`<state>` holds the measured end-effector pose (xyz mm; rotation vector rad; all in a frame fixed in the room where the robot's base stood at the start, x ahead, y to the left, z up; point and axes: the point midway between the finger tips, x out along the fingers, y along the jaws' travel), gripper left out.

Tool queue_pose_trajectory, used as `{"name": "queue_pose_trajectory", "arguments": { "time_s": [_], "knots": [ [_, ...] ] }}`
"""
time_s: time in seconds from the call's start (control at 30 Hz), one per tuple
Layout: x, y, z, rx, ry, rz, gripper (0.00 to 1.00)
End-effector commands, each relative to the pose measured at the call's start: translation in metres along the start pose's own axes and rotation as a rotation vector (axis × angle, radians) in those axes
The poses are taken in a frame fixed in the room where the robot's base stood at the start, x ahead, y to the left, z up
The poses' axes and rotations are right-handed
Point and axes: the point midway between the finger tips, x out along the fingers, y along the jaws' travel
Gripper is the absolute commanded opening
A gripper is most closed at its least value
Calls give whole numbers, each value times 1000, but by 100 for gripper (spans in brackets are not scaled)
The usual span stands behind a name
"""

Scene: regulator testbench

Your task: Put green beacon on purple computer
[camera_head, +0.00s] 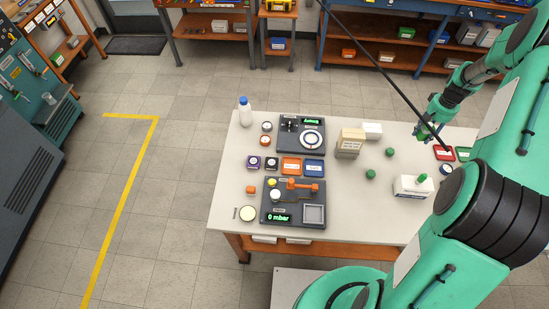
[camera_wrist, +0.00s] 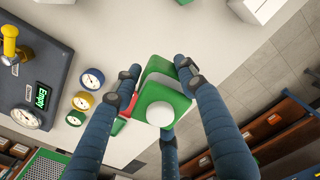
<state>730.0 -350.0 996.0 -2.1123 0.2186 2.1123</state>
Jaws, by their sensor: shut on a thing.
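My gripper (camera_head: 428,133) is over the right part of the white table in the head view. In the wrist view, my gripper's (camera_wrist: 160,100) dark blue fingers are shut around a green block with a round white top, which appears to be the green beacon (camera_wrist: 160,111). In the head view the held beacon is too small to make out among the fingers. The purple computer (camera_head: 253,162) appears to be the small purple square with a round pale face at the table's left, far from my gripper. It is not seen in the wrist view.
Black instruments (camera_head: 300,138) with displays stand near the purple computer, beside orange (camera_head: 291,167) and blue (camera_head: 314,168) boxes. A white bottle (camera_head: 245,112) stands at the back left. Beige blocks (camera_head: 350,142), green knobs (camera_head: 371,174) and a white box (camera_head: 408,187) occupy the middle and right.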

Motion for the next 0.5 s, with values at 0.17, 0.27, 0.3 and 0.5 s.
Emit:
{"name": "queue_pose_trajectory", "arguments": {
  "time_s": [0.17, 0.27, 0.3, 0.5],
  "knots": [
    [-2, -52, -5, -90, 0, 0, 12],
    [-4, -88, -7, -154, 0, 0, 12],
    [-4, -102, -7, -179, 0, 0, 12],
    [-7, -176, -2, -313, -1, -1, 12]
  ]
}}
